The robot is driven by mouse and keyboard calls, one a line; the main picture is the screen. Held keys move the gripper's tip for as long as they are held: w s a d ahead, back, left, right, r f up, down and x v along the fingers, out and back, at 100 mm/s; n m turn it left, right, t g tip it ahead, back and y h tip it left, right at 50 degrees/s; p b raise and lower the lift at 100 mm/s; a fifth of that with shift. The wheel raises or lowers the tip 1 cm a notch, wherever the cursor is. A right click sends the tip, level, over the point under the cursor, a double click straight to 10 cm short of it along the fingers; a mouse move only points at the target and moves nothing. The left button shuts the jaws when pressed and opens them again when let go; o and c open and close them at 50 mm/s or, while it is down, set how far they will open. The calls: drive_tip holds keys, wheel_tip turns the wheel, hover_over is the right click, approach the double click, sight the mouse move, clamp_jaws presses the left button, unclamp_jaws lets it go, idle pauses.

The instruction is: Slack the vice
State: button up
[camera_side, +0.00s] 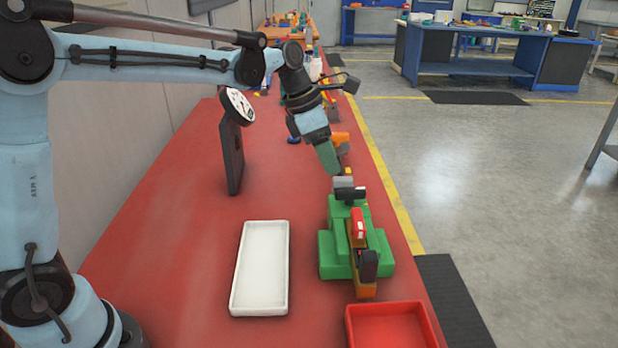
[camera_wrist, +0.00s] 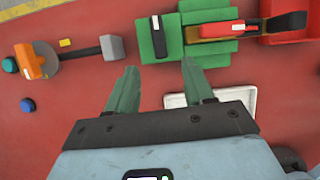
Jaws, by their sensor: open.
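The green vice (camera_side: 327,262) stands on the red bench near its right edge, and its green body (camera_wrist: 172,36) is at the top of the wrist view. A black lever (camera_wrist: 156,37) with a white mark lies across its one end. A red and black handle (camera_wrist: 272,27) over an orange-brown bar lies at its other end. My gripper (camera_side: 333,170) is above the bench, beyond the vice in the side view, and points down. In the wrist view its green fingers (camera_wrist: 157,70) are apart and empty, short of the vice and not visibly touching it.
A white tray (camera_side: 239,300) lies left of the vice, and a red tray (camera_side: 350,330) is in front. A grey block (camera_wrist: 112,47) and an orange tool (camera_wrist: 27,61) lie beside the vice. A black panel (camera_side: 231,160) stands upright at left. The bench between is clear.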

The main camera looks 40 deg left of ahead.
sight(344, 190)
drive_tip(key=x, duration=0.9)
drive_tip(key=shift+d+f, duration=0.1)
drive_tip(key=shift+f, duration=0.15)
drive_tip(key=shift+c, duration=0.3)
clamp_jaws()
drive_tip(key=shift+d+n+t+y, duration=0.1)
drive_tip(key=shift+n+t+y, duration=0.15)
drive_tip(key=shift+n, duration=0.7)
drive_tip(key=shift+d+n+t+y, duration=0.15)
drive_tip(key=shift+n+y, duration=0.2)
drive_tip(key=shift+n, duration=0.6)
drive_tip(key=shift+o, duration=0.8)
unclamp_jaws()
drive_tip(key=shift+s+a+r, duration=0.1)
